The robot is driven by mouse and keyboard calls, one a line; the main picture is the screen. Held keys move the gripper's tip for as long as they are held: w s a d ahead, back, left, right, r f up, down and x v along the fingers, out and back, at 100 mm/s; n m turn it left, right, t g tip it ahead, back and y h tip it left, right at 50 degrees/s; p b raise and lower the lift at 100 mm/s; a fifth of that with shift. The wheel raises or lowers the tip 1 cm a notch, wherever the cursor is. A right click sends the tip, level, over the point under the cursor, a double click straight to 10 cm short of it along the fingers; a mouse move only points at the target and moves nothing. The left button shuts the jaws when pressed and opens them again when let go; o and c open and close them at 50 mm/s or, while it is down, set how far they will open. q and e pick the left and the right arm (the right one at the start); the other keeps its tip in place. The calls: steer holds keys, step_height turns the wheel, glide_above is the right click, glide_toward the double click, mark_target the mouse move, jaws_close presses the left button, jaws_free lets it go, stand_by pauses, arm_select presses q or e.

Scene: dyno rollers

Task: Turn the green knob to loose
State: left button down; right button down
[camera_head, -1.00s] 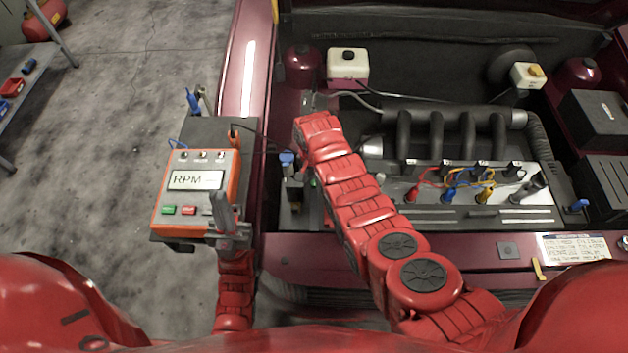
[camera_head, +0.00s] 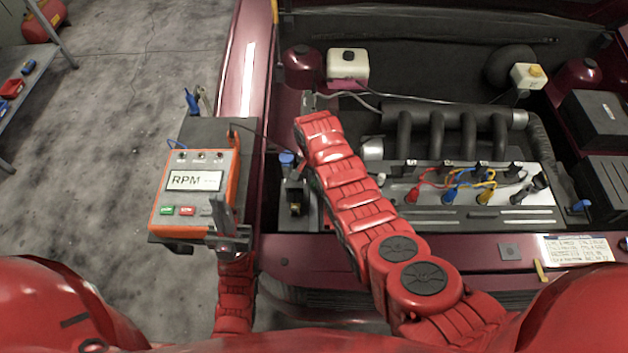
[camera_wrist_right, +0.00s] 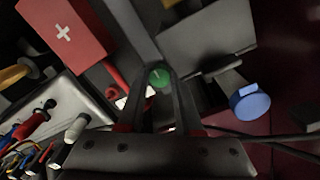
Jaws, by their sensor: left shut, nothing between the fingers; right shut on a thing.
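The green knob (camera_wrist_right: 158,76) is round with a pale line across its face. In the right wrist view it sits between the fingertips of my right gripper (camera_wrist_right: 160,82), which is shut on it. In the head view my right arm hides the knob and most of that gripper. My left gripper (camera_head: 222,225) is shut and empty at the lower right corner of the orange and grey RPM box (camera_head: 190,155). I cannot tell whether it touches the box.
A blue cap (camera_head: 287,159) stands left of my right forearm; a blue round cap (camera_wrist_right: 250,102) shows right of the knob. A red box with a white cross (camera_wrist_right: 64,32) is at upper left in the wrist view. The engine (camera_head: 470,200) with coloured cables lies right of my arm.

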steer(key=c, duration=0.6)
jaws_free()
step_height(320, 180, up, 9)
steer(key=b, duration=0.2)
step_height(320, 180, up, 8)
steer(key=p, duration=0.8)
glide_above(313, 182)
steer(key=shift+a+r, duration=0.15)
steer(key=shift+a, duration=0.05)
